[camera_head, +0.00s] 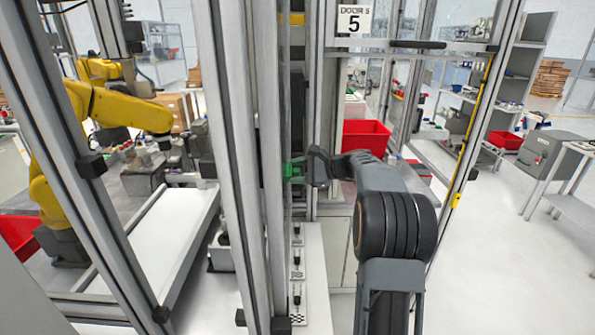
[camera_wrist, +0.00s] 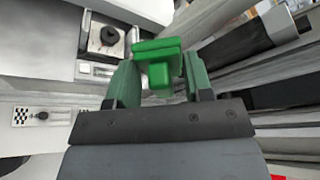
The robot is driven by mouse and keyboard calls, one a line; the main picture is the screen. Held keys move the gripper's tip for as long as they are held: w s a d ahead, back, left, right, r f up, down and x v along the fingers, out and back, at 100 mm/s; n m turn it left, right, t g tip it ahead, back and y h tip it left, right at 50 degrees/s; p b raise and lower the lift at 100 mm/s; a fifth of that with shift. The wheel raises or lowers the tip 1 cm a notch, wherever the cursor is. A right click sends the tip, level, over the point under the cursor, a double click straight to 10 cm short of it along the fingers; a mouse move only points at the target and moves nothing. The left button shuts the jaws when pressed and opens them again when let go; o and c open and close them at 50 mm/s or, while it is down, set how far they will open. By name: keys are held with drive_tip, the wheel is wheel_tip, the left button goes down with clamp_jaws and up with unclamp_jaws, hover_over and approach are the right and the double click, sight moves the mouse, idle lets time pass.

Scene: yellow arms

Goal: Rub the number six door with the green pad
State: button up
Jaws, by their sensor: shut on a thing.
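The green pad (camera_head: 291,171) is held out at the left end of my gripper (camera_head: 303,168), in front of a glazed panel seen nearly edge-on. In the wrist view the green pad (camera_wrist: 157,50) sits between the two green fingers of my gripper (camera_wrist: 159,78), which are shut on its block-shaped back. I cannot tell whether the pad touches the panel. The only readable door sign (camera_head: 355,19) says 5, above the aluminium-framed door on the right. No number six shows, so I cannot tell which panel is the number six door.
Aluminium posts (camera_head: 237,150) stand close left of my gripper. A narrow ledge with switches (camera_head: 297,265) lies below it. Behind the frames are a yellow robot arm (camera_head: 120,108) at left and a red bin (camera_head: 366,136). Open floor (camera_head: 500,250) lies to the right.

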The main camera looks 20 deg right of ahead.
drive_tip(key=w+d+p, duration=0.3)
drive_tip(key=w+p, duration=0.4)
drive_tip(key=w, duration=0.1)
drive_tip(key=shift+d, duration=0.2)
idle(0.7)
drive_tip(key=s+d, duration=0.2)
drive_tip(key=d, duration=0.3)
drive_tip(key=shift+d, duration=0.3)
drive_tip(key=shift+s, duration=0.1)
idle(0.4)
drive_tip(key=d, duration=0.1)
drive_tip(key=s+d, duration=0.1)
drive_tip(key=shift+s+d, duration=0.1)
drive_tip(key=shift+d, duration=0.25)
idle(0.6)
